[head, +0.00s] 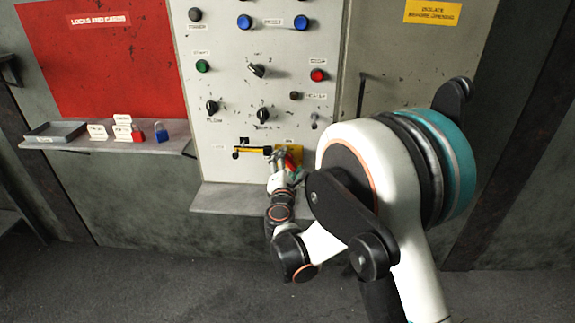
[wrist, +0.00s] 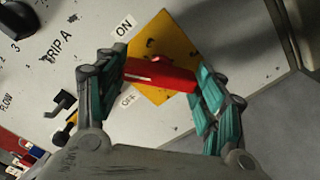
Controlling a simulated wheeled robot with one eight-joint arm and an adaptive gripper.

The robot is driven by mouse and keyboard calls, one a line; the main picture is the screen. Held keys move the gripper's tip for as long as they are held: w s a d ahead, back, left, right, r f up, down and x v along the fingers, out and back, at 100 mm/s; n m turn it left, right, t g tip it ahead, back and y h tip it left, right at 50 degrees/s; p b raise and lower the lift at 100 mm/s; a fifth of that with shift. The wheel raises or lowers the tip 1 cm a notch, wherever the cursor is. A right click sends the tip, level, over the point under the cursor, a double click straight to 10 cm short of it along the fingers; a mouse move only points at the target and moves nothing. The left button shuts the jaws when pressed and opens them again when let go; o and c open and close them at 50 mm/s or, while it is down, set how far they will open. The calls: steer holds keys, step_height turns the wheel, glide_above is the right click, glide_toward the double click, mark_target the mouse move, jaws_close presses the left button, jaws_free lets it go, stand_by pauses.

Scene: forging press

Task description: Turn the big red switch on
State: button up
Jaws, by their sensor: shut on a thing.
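The big red switch (wrist: 160,75) has a red bar handle in front of a yellow plate (wrist: 182,45) at the lower right of the control panel. In the wrist view, an ON label (wrist: 124,26) and an OFF label (wrist: 128,99) stand left of the plate. The bar lies nearly level in that view, tilted slightly down to the right. My gripper (wrist: 163,78) is shut on the bar, with a teal-padded finger at each end. In the head view, my gripper (head: 288,165) is at the plate and hides most of the switch; a little red shows.
The grey panel (head: 225,100) carries several buttons and knobs. A yellow-and-black lever (head: 252,150) sits just left of the switch. A shelf (head: 165,138) at left holds a tray, small labels, and red and blue padlocks. A ledge (head: 235,199) juts out below the panel.

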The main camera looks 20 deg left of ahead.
steer(key=m, duration=0.7)
stand_by(0.7)
steer(key=o, duration=1.1)
steer(key=shift+c, duration=0.2)
steer(key=v, duration=1.2)
steer(key=shift+w+d, duration=0.1)
steer(key=shift+d, duration=0.05)
